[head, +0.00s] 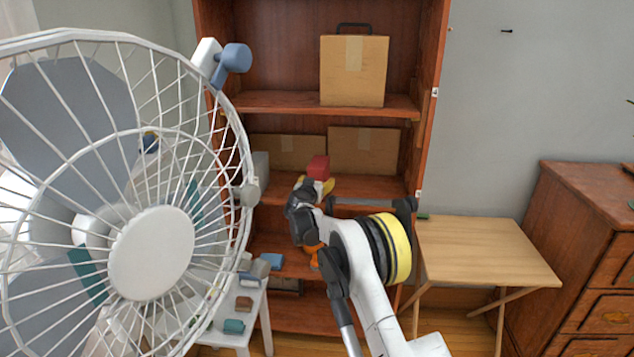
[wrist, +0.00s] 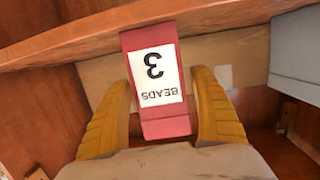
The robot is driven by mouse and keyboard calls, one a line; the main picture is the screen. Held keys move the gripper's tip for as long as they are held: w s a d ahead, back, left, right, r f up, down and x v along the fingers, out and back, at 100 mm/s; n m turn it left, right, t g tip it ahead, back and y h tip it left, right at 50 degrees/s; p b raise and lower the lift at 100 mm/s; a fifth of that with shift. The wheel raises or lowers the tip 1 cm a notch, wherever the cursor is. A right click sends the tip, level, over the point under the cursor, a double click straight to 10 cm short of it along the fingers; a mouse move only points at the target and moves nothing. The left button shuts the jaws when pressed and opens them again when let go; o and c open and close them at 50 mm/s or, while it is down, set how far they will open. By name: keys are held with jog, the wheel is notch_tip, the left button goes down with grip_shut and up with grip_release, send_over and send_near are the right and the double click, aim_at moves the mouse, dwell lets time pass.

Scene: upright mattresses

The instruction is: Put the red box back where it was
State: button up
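The red box (wrist: 165,125) has a white label reading "BEADS 3", upside down in the wrist view. My gripper (wrist: 160,82) has yellow fingers, one on each side of the box. In the head view the red box (head: 318,167) is just above my gripper (head: 318,184), at the middle shelf of the brown bookcase (head: 427,110). I cannot tell from this view whether the box touches the shelf.
Cardboard boxes (head: 363,152) stand at the back of the middle shelf, and another (head: 354,72) on the shelf above. A large white fan (head: 150,252) blocks the left. A white table (head: 245,325) with small items and a wooden table (head: 485,250) flank the bookcase.

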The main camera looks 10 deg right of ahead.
jog(key=shift+s, duration=0.15)
jog(key=v, duration=1.1)
jog(key=s+d+r+g+y, duration=0.15)
jog(key=s+r, duration=0.25)
jog(key=s, duration=0.4)
jog(key=s+d+r+n+g, duration=0.1)
jog(key=s+d+r, duration=0.25)
jog(key=s, duration=0.55)
jog(key=s+d+r+g, duration=0.15)
jog(key=s+r, duration=0.25)
jog(key=s, duration=0.4)
jog(key=s+a+f+n+g+y, duration=0.1)
jog(key=s+f, duration=0.1)
jog(key=s, duration=0.7)
jog(key=s+a+f+n+g+y, duration=0.1)
jog(key=s+a+f+y, duration=0.1)
jog(key=s, duration=0.8)
jog(key=s+a+f+n+g+y, duration=0.1)
jog(key=s+f, duration=0.3)
jog(key=s, duration=0.5)
jog(key=shift+s+a+n+y, duration=0.3)
jog(key=shift+a+n+y, duration=0.1)
jog(key=shift+y, duration=0.05)
